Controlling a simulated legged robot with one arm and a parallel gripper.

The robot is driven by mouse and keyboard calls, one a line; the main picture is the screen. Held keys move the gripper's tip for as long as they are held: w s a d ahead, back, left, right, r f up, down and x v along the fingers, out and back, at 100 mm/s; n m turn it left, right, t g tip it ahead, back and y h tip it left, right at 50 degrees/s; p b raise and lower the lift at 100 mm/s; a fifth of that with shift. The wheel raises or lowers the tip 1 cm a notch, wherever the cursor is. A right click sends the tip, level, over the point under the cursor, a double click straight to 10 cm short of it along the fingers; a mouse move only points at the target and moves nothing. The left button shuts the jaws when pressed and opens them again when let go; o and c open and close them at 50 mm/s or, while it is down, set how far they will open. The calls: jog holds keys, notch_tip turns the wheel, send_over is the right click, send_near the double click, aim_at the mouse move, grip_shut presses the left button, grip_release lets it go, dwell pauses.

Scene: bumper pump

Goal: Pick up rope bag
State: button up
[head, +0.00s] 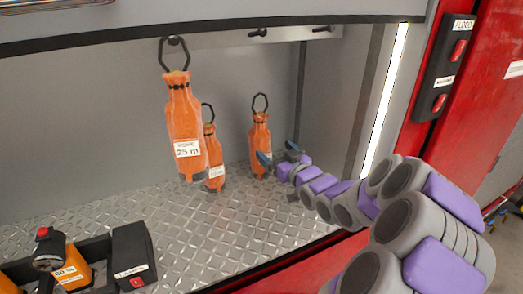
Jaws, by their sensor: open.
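Three orange rope bags with black ring handles are in the compartment. The nearest rope bag (183,122) hangs by its ring from a peg and bears a label reading 25 m. A second rope bag (213,155) is partly hidden behind it. A third rope bag (259,138) is further right against the back wall. My gripper (275,160) is open, close to the lower right of the third rope bag. One finger overlaps that bag's lower part in the picture; I cannot tell whether it touches. Nothing shows between the fingers.
Two empty pegs (257,32) are at the upper right of the back wall. The tread-plate floor (190,235) is mostly clear. A black box (131,255) and orange-black equipment (65,265) stand at the lower left. A lit strip (385,100) and red switch panel (447,75) are right.

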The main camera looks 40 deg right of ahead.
aim_at(263, 143)
jog(key=w, duration=0.4)
jog(key=shift+w, duration=0.55)
jog(key=shift+w+d+r+p, duration=0.15)
jog(key=shift+w+d, duration=0.15)
jog(key=shift+w, duration=0.55)
jog(key=shift+w+d+f+p, duration=0.1)
jog(key=shift+w+d+p, duration=0.2)
jog(key=shift+w, duration=0.6)
jog(key=shift+w+d+r+p, duration=0.1)
jog(key=shift+w+d, duration=0.25)
jog(key=shift+w, duration=0.5)
jog(key=shift+s+a, duration=0.1)
jog(key=shift+a, duration=0.05)
jog(key=shift+c, duration=0.4)
jog(key=shift+a, duration=0.1)
jog(key=shift+c, duration=0.6)
grip_shut()
